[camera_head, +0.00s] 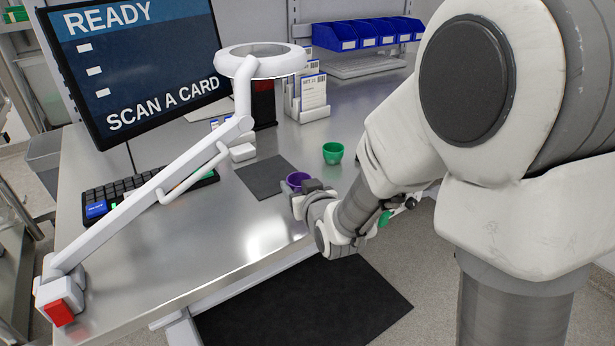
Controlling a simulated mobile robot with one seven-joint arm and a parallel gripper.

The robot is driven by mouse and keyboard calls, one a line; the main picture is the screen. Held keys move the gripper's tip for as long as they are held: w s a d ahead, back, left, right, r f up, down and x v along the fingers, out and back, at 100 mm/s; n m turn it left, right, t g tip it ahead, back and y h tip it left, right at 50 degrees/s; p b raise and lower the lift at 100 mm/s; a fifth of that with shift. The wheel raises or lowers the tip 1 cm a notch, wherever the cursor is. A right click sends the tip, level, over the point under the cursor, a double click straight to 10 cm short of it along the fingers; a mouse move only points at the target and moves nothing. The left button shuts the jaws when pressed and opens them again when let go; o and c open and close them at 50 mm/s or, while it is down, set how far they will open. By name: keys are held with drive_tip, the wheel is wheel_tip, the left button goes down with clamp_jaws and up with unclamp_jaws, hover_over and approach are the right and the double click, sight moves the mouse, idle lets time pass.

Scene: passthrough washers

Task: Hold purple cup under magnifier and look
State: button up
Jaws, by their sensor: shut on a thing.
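The purple cup (297,180) is at the front right of the metal table, just right of a dark grey mat. My gripper (306,187) is shut on it from the right. The gripper hides the cup's lower right part, and I cannot tell whether the cup touches the table. The magnifier (262,60) is a white ring lamp on a jointed white arm (150,190), clamped at the table's left front corner. Its ring hangs high above the table, farther back and to the left of the cup.
A green cup (333,153) stands on the table behind the purple cup. The dark mat (266,177) lies bare. The table's front left surface is clear below the magnifier arm.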

drive_tip(key=w+a, duration=0.2)
drive_tip(key=w, duration=0.2)
drive_tip(key=w+a, duration=0.3)
drive_tip(key=w+a+b, duration=0.1)
drive_tip(key=w+a, duration=0.1)
drive_tip(key=w, duration=0.2)
drive_tip(key=shift+w+a, duration=0.3)
drive_tip(key=shift+a, duration=0.1)
idle(1.3)
